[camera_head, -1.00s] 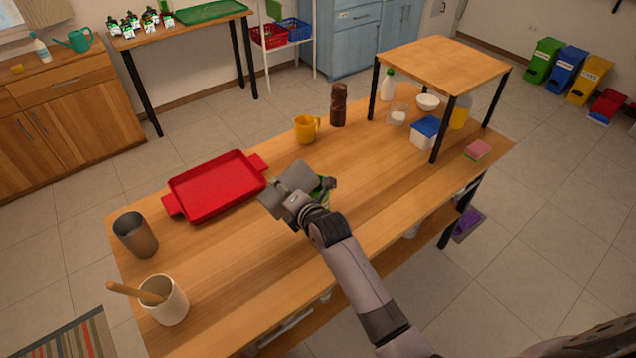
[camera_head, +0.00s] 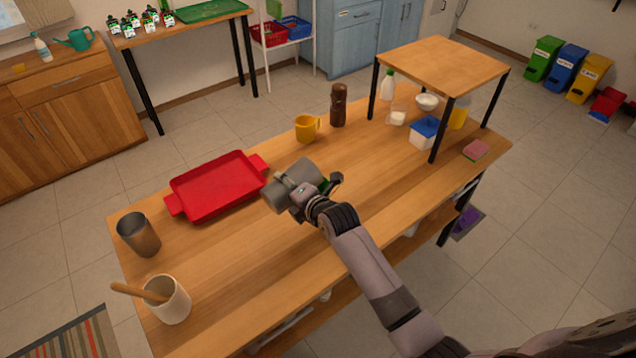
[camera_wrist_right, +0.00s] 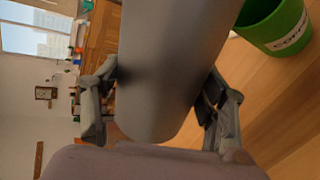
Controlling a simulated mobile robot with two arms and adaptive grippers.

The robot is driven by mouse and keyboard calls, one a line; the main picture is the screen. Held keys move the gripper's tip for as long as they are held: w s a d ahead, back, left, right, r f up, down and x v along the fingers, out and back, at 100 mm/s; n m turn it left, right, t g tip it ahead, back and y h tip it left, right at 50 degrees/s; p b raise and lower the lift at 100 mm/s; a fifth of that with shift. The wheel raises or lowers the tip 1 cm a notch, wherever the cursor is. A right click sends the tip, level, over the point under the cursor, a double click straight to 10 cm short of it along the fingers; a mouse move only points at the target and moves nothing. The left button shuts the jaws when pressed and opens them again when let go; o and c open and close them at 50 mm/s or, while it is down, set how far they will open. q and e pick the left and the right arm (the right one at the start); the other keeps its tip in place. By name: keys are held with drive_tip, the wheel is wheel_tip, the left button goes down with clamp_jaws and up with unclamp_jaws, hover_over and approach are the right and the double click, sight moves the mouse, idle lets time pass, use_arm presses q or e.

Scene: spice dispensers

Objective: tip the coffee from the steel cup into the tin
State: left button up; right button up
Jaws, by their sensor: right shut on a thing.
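My right gripper (camera_head: 308,187) is shut on a grey steel cup (camera_head: 292,184) above the middle of the wooden table. The cup is tipped well over, close to lying on its side. It fills the middle of the right wrist view (camera_wrist_right: 168,70), between the two fingers. Its mouth and any coffee are hidden. A green tin with a white label (camera_wrist_right: 277,24) stands on the table at the upper right of the right wrist view. In the head view my gripper and the cup hide most of the tin. My left gripper is out of view.
A red tray (camera_head: 217,187) lies just left of the cup. Another metal cup (camera_head: 139,235) and a white crock with a wooden spoon (camera_head: 172,302) stand at the table's left end. A yellow mug (camera_head: 305,130) and a brown bottle (camera_head: 339,106) stand behind. The table's front strip is clear.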

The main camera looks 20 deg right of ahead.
sight(296, 172)
drive_tip(key=shift+w+d+r+m+y+p, duration=0.1)
drive_tip(key=shift+d+r+m+y+p, duration=0.1)
drive_tip(key=shift+r+m+p, duration=0.2)
drive_tip(key=shift+w+d+r+m+y+p, duration=0.1)
drive_tip(key=shift+d+r+m+y+p, duration=0.15)
drive_tip(key=shift+r, duration=0.2)
idle(0.4)
drive_tip(key=shift+w+d+r+m+g+y, duration=0.15)
drive_tip(key=shift+d+r+m+g+y, duration=0.15)
drive_tip(key=shift+r+m+g+y, duration=0.25)
idle(0.6)
drive_tip(key=shift+w+d+r+m+y+b, duration=0.15)
drive_tip(key=shift+d+r+m+y+b, duration=0.15)
drive_tip(key=shift+d+r+m+b, duration=0.25)
idle(0.7)
drive_tip(key=shift+w+d+r+m+b, duration=0.1)
drive_tip(key=shift+r+m+b, duration=0.2)
drive_tip(key=shift+b, duration=0.2)
drive_tip(key=shift+w+d+r+m+y+b, duration=0.35)
drive_tip(key=shift+d+r+m+y+b, duration=0.4)
drive_tip(key=shift+b, duration=1.3)
